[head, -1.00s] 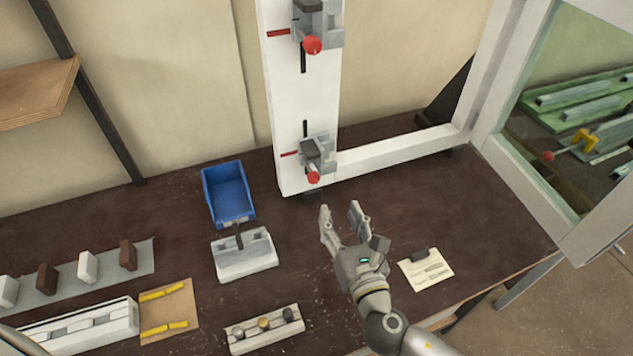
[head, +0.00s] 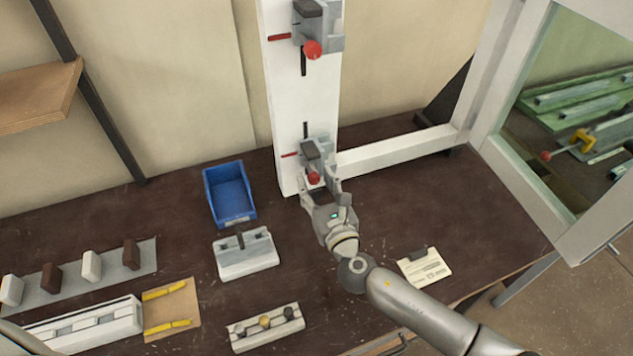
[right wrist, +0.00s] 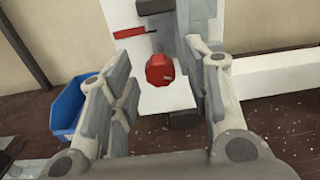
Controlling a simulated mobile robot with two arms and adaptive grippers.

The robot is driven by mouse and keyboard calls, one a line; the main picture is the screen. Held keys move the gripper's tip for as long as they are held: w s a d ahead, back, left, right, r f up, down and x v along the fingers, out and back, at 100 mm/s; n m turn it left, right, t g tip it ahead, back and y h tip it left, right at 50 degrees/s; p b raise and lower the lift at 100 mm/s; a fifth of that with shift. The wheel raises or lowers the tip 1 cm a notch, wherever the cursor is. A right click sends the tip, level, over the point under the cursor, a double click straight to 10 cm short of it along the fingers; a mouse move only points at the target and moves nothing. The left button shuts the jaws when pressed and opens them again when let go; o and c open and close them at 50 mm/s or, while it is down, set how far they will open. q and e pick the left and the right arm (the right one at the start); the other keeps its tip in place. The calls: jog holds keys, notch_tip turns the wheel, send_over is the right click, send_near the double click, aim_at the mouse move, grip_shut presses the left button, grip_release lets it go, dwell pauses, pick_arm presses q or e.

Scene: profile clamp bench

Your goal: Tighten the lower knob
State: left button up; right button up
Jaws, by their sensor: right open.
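The lower knob is a red ball (head: 314,177) on the front of the grey lower clamp (head: 314,153), which is fixed on the white upright profile (head: 290,115). My right gripper (head: 319,187) is open just in front of and below the knob. In the right wrist view, the red knob (right wrist: 160,71) shows between the two spread fingers (right wrist: 162,95), seemingly a little beyond their tips. I cannot see either finger touching it. My left gripper is not in view.
An upper clamp with a red knob (head: 313,50) sits higher on the profile. A blue bin (head: 229,194) and a grey block (head: 245,254) stand to the left. A paper card (head: 425,267) lies at right. The table right of the profile is mostly clear.

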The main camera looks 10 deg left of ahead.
jog(key=shift+a, duration=0.1)
grip_shut()
dwell(0.3)
jog(key=shift+f+m, duration=0.1)
jog(key=shift+m, duration=0.2)
jog(key=shift+m+b, duration=0.5)
jog(key=shift+m, duration=0.5)
jog(key=m, duration=0.3)
jog(key=shift+b, duration=0.4)
jog(key=m, duration=0.3)
jog(key=shift+m, duration=2)
jog(key=shift+w, duration=0.1)
